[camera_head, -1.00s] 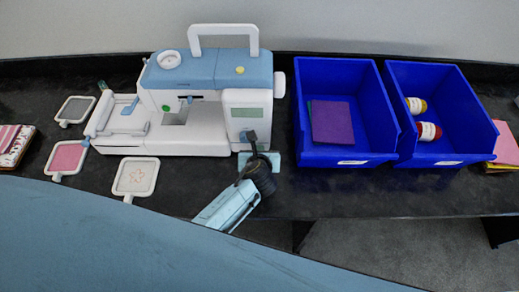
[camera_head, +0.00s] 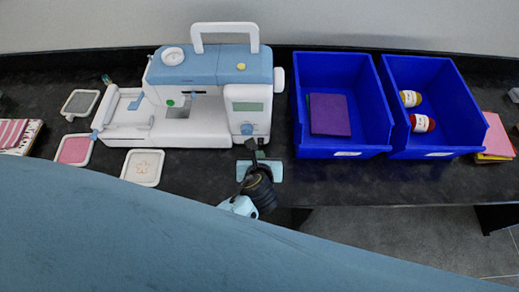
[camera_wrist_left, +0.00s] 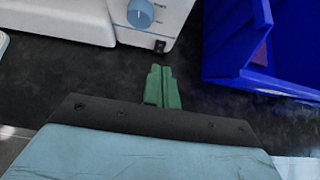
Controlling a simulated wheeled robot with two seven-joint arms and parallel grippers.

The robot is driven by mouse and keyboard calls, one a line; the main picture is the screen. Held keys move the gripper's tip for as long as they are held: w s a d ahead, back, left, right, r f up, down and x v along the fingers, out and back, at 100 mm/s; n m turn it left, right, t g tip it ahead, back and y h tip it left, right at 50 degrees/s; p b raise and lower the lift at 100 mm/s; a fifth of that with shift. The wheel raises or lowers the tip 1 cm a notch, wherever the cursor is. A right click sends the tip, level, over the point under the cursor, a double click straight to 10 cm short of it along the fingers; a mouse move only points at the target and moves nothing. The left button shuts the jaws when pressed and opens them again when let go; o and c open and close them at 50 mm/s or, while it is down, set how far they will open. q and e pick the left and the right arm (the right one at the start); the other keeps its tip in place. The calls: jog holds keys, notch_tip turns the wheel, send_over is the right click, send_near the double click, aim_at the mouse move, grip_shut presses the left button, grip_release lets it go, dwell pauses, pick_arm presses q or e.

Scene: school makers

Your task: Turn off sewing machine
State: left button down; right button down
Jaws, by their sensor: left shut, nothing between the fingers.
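The white and blue sewing machine (camera_head: 210,90) stands on the dark counter. In the left wrist view its blue dial (camera_wrist_left: 140,13) shows at the top, with a small black switch (camera_wrist_left: 160,46) low on the white body. My left gripper (camera_head: 251,146) is in front of the machine's lower right corner, apart from it in the wrist view. Its green fingers (camera_wrist_left: 161,80) are shut and empty, pointing toward the switch. My right gripper is not in view.
Two blue bins stand to the right: one (camera_head: 345,155) holds purple sheets, the other (camera_head: 440,155) holds two spools. Small hoops (camera_head: 143,167) lie at the left. Dark counter (camera_head: 330,185) is bare in front of the bins.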

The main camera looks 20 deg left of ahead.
pick_arm(q)
jog(key=v, duration=0.2)
jog(key=shift+s+r, duration=0.1)
jog(key=shift+r, duration=0.35)
